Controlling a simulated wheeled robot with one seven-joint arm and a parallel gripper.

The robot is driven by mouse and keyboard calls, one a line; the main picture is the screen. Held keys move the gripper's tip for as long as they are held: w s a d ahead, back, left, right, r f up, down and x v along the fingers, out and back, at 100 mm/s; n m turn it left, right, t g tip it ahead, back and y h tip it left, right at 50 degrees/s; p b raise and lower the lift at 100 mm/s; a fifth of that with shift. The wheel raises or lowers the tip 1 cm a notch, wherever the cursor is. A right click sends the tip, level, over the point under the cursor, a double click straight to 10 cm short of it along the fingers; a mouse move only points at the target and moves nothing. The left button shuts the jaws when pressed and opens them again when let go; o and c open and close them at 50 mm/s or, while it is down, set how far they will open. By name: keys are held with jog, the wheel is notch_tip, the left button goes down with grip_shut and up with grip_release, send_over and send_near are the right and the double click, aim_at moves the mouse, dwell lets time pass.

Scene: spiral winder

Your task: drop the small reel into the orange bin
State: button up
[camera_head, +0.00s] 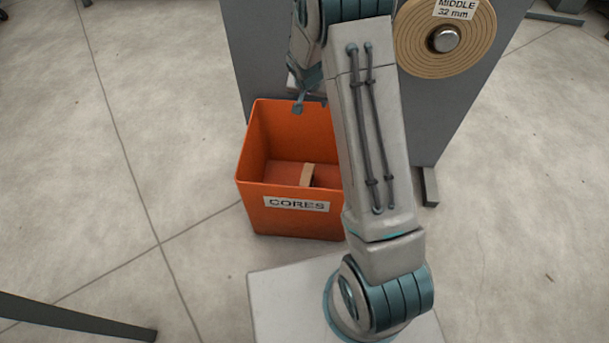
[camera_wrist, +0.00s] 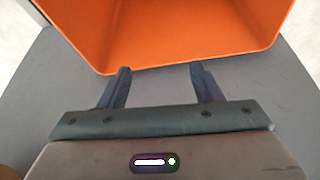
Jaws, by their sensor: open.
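The orange bin (camera_head: 297,219) with a "CORES" label stands on the floor against the grey machine. A small tan piece (camera_head: 307,175) lies inside it; I cannot tell whether this is the small reel, as only part of it shows. My gripper (camera_head: 311,104) is open and empty over the bin's back rim. In the wrist view my open gripper (camera_wrist: 160,68) has its two fingers apart near the rim of the orange bin (camera_wrist: 180,35), with nothing between them. My arm hides the bin's right side in the head view.
A tan reel labelled "MIDDLE 32 mm" (camera_head: 418,45) sits on a metal shaft on the grey machine panel (camera_head: 440,110). A dark bar (camera_head: 75,318) crosses the lower left. The concrete floor left of the bin is clear.

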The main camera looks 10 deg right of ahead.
jog(key=p+v, duration=0.3)
jog(key=v, duration=1)
jog(key=shift+r+p, duration=0.2)
jog(key=shift+p, duration=0.15)
jog(key=shift+s+a, duration=0.1)
jog(key=s+r+n+p, duration=0.1)
jog(key=s+r+p, duration=0.8)
jog(key=r, duration=0.3)
jog(key=s+r+n+y+p, duration=0.1)
jog(key=s+r+n+p, duration=0.1)
jog(key=s+r+p, duration=0.7)
jog(key=s+r+n+g+p, duration=0.1)
jog(key=s+r+p, duration=0.7)
jog(key=r, duration=0.8)
jog(key=shift+s+r+n+y+p, duration=0.4)
jog(key=shift+s, duration=0.1)
jog(key=shift+f, duration=0.1)
jog(key=shift+c, duration=0.3)
